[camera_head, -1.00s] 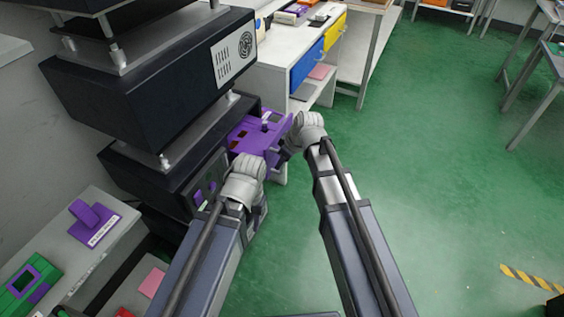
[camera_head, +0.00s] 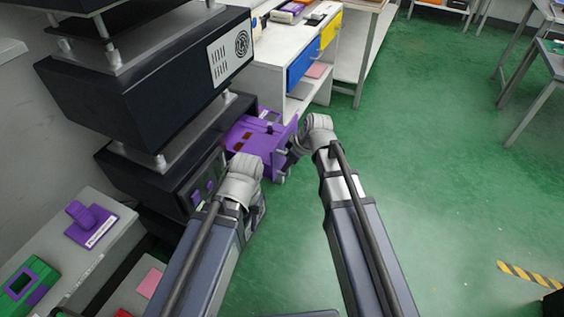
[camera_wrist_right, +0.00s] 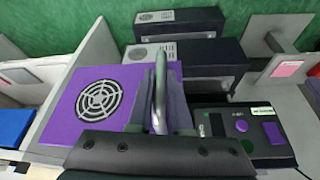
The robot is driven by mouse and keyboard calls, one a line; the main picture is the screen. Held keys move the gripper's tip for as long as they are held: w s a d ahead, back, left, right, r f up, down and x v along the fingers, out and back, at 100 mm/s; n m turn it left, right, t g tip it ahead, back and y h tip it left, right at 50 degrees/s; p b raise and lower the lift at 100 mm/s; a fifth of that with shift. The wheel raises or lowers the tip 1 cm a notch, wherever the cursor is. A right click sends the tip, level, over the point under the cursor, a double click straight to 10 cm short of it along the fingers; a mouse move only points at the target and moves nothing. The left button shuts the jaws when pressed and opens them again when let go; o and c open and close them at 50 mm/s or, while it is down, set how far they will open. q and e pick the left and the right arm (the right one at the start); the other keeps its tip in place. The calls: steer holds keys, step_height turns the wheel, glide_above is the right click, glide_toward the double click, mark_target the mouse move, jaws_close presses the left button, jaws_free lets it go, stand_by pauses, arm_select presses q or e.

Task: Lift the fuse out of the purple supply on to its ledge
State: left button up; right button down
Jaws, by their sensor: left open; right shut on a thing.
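The purple supply (camera_head: 250,136) sticks out of the dark rack as a drawer-like box with its top showing. In the right wrist view its purple front panel (camera_wrist_right: 66,115) carries a round fan grille. My right gripper (camera_head: 296,148) is at its front edge, shut on the supply's grey metal handle (camera_wrist_right: 160,88). My left gripper (camera_head: 245,163) is open, just in front of the supply's near side; its fingertips are mostly hidden. Small dark and reddish parts show on the supply's top, but I cannot tell which is the fuse. I cannot make out the ledge.
Dark rack units (camera_head: 140,95) stand on the left. A white bench with a blue drawer (camera_head: 305,68) stands behind. A grey bench (camera_head: 100,240) at lower left holds a purple lever fixture (camera_head: 91,222).

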steer(key=shift+s+d, duration=0.15)
steer(key=shift+d, duration=0.05)
steer(key=c, duration=0.8)
jaws_free()
steer(key=shift+c, duration=0.2)
steer(key=p+v, duration=0.7)
steer(key=shift+r, duration=0.35)
steer(key=shift+d, duration=0.15)
